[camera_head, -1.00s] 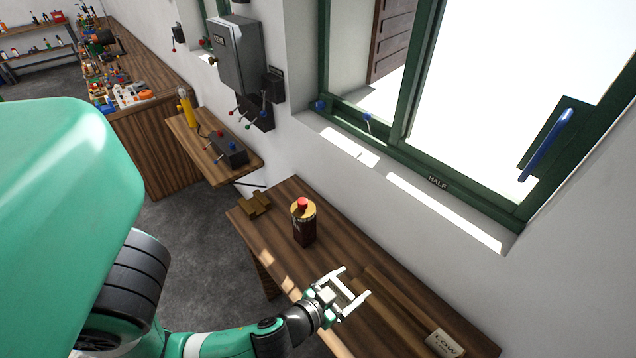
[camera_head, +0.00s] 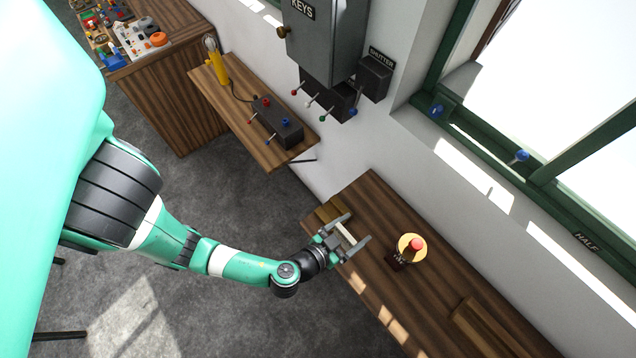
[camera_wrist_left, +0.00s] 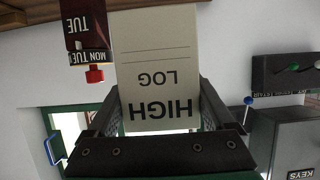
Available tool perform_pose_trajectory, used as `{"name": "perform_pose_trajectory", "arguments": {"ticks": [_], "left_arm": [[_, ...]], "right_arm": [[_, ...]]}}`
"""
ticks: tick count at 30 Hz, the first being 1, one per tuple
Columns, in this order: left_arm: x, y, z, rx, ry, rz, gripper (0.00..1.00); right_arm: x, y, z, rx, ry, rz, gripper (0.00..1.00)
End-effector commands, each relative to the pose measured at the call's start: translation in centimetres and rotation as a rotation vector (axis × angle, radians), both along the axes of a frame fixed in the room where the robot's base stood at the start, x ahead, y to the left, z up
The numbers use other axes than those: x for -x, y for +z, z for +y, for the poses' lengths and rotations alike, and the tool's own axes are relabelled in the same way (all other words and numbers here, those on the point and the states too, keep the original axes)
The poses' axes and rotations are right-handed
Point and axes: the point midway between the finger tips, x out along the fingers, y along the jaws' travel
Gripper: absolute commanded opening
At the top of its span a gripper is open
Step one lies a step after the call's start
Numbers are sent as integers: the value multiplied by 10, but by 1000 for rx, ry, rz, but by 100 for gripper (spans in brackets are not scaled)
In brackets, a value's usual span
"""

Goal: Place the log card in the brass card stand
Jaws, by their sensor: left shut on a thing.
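My left gripper (camera_head: 352,236) is shut on the log card (camera_wrist_left: 158,62). In the left wrist view the pale card reads "HIGH" and "LOG" upside down, between the two dark fingers. In the head view the card (camera_head: 346,235) shows only as a thin pale strip between the fingers. The brass card stand (camera_head: 326,213) sits at the near left end of the wooden bench, close behind and left of the gripper, which partly covers it. I cannot tell whether card and stand touch. My right gripper is not in view.
A dark block with a brass top and red knob (camera_head: 410,246) stands on the bench (camera_head: 440,290), right of the gripper. A wall shelf (camera_head: 232,104) carries a black switch box (camera_head: 277,123) and yellow lamp. The grey KEYS cabinet (camera_head: 325,40) hangs above.

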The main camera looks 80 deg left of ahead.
Motion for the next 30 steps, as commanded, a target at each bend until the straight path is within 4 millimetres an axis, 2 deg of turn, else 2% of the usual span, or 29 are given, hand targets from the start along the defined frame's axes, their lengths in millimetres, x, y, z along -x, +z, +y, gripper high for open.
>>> {"name": "perform_pose_trajectory", "arguments": {"ticks": [4, 7, 12, 15, 18, 20, 25, 27, 30], "left_arm": [[0, 0, -1, 1, -2, 0, 33], [-1, -7, 2, 4, 2, -1, 33], [-1, -23, 16, 7, 9, 0, 33], [0, -25, 24, 2, 3, -6, 33], [0, -33, 48, 4, 13, -4, 33], [-1, -24, 59, 2, 11, 4, 33], [-2, -37, 94, 3, 13, 1, 33], [-2, -58, 108, 4, 10, 5, 33], [-3, -77, 124, 4, 8, 3, 33]], "right_arm": [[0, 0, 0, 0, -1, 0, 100], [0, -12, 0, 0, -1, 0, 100], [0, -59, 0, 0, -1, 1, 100], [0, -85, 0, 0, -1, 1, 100], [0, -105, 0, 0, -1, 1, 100], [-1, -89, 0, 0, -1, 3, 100], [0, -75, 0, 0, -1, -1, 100], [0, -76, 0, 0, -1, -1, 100], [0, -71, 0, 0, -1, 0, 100]]}}
